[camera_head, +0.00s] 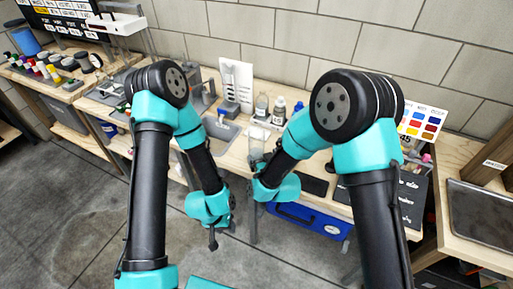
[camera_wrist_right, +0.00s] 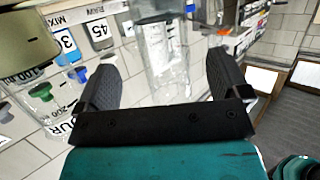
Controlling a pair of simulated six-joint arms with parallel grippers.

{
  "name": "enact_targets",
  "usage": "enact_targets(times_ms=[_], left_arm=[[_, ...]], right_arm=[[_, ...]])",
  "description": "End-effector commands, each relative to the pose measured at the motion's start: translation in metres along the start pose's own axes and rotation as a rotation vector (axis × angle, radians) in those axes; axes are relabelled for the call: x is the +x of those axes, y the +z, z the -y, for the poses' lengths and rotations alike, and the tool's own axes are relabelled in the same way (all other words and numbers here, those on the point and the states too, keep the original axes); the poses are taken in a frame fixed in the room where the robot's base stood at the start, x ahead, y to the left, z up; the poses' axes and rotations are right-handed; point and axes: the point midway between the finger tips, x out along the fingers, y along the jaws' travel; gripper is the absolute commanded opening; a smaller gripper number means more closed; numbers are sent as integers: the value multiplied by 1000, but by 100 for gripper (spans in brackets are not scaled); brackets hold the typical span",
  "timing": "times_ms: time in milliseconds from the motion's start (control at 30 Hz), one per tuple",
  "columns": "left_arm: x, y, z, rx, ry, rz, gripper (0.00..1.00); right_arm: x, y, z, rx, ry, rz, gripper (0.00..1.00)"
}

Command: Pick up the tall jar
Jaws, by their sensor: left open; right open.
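A clear, tall glass jar (camera_wrist_right: 166,48) shows in the right wrist view, in line with the gap between the fingers of my right gripper (camera_wrist_right: 162,64). That gripper is open, and I cannot tell whether the jar is between the fingers or just beyond them. In the head view a clear jar (camera_head: 257,147) stands on the bench just behind my right wrist, which hides its lower part and my right fingers. My left gripper (camera_head: 213,238) hangs low in front of the bench, away from the jar; it is open, its fingers small and dark.
Small bottles (camera_head: 279,110) stand behind the jar, near a white sign (camera_head: 237,84). A dark flat pad (camera_head: 313,185) lies at the bench's front edge, above a blue case (camera_head: 300,219). A labelled flask (camera_wrist_right: 60,103) is left of the right fingers.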

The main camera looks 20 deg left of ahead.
Motion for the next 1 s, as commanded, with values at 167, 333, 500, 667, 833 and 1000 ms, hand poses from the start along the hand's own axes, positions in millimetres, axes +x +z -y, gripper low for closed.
enact_targets(times_ms=[167,333,500,667,833,1000], left_arm=[[0,0,0,0,0,0,43],[0,0,0,0,0,0,43],[0,0,0,0,0,0,43],[0,0,0,0,0,0,43],[0,0,0,0,0,0,43],[0,0,0,0,0,0,43]], right_arm=[[4,0,0,0,0,-1,94],[24,0,2,0,0,-1,94],[46,0,2,1,0,-1,94],[52,0,2,1,0,0,94],[52,0,2,0,0,0,94],[52,0,2,0,0,0,94]])
